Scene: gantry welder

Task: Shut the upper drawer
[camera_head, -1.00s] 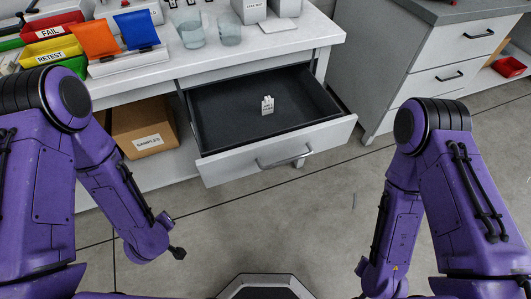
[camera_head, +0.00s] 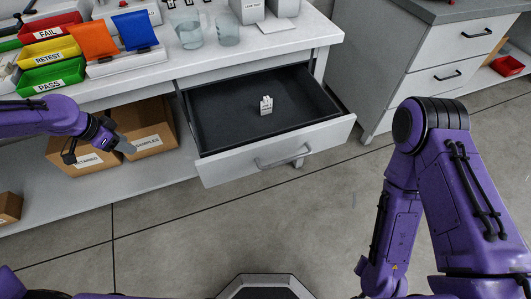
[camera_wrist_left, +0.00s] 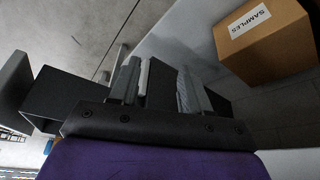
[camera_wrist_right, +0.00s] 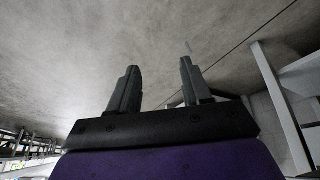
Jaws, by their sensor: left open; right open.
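The upper drawer (camera_head: 275,153) of the white workbench is pulled out, with a grey bar handle (camera_head: 285,157) on its light front. A small white labelled item (camera_head: 266,105) stands inside on the dark drawer floor. My left gripper (camera_head: 128,146) is open and empty, left of the drawer and in front of the boxes under the bench. Its spread fingers also show in the left wrist view (camera_wrist_left: 158,82). My right gripper is out of the head view; the right wrist view shows its fingers (camera_wrist_right: 158,85) open and empty above the floor.
Cardboard boxes, one marked SAMPLES (camera_head: 152,138), stand on the lower shelf. The benchtop (camera_head: 280,40) holds coloured bins (camera_head: 48,53), orange and blue pouches and two glass beakers (camera_head: 187,28). A grey cabinet (camera_head: 440,75) stands at the right. The floor before the drawer is clear.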

